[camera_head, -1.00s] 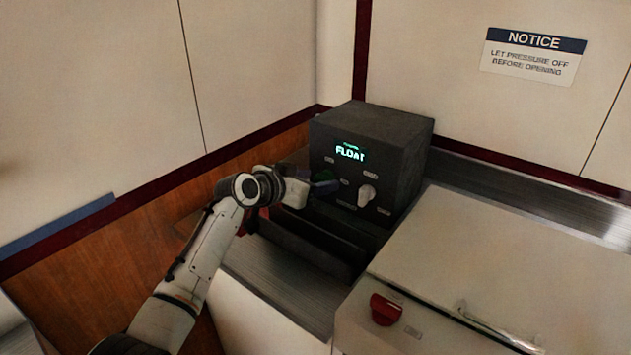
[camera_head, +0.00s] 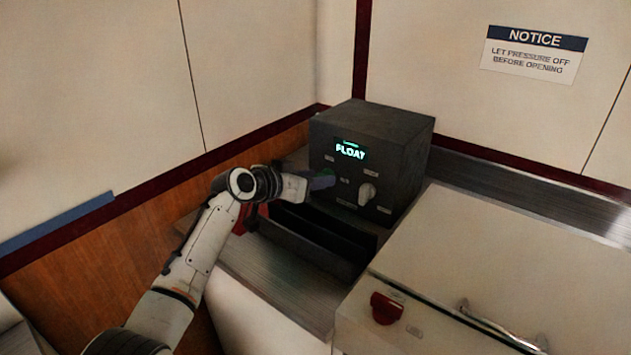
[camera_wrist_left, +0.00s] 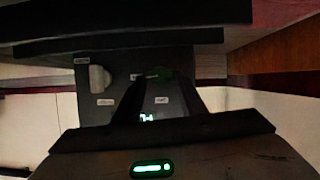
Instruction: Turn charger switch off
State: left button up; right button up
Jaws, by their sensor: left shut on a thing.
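The charger is a dark box (camera_head: 400,165) in the corner, with a lit display (camera_head: 350,151) reading FLOAT. A white knob (camera_head: 366,194) sits at the lower right of its front. My left gripper (camera_head: 324,180) is at the lower left of that front. In the left wrist view the charger front appears upside down, with the white knob (camera_wrist_left: 98,78) to the left. There the dark fingers of my left gripper (camera_wrist_left: 160,78) close around a small green switch (camera_wrist_left: 160,72). The fingers hide part of the switch and display, so its exact position is unclear.
A black open tray (camera_head: 310,238) stands below and in front of the charger. A light-coloured lidded unit (camera_head: 500,265) with a red knob (camera_head: 386,308) and metal handle (camera_head: 490,325) is at the right. A notice (camera_head: 533,54) hangs on the back wall.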

pick_arm(q)
jog(key=n+b, duration=0.1)
jog(key=n+g+h+b, duration=0.1)
jog(key=b, duration=0.1)
jog(key=n+h+b, duration=0.1)
jog(key=n+b, duration=0.1)
jog(key=shift+w+a+f, duration=0.2)
jog(key=shift+a, duration=0.1)
jog(key=shift+g+h, duration=0.3)
jog(key=o, duration=0.8)
jog(key=shift+o, duration=1.3)
